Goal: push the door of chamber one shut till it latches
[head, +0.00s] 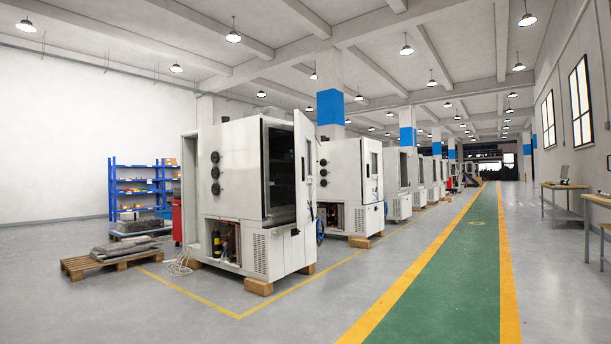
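The nearest test chamber (230,170) is a large white cabinet left of the middle, standing on wooden blocks. No label on it is readable, so I cannot confirm that it is chamber one. Its door (299,135) is a tall white panel at the right edge of the dark front opening (279,175). The door looks swung open and is seen at a steep angle. The latch is too small to make out. My gripper is not in view, and nothing touches the door.
More white chambers (345,180) stand in a row behind. A pallet with slabs (125,258) and blue shelving (137,188) are at left. Workbenches (565,187) line the right wall. The green walkway (440,285) and the grey floor before the chamber are clear.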

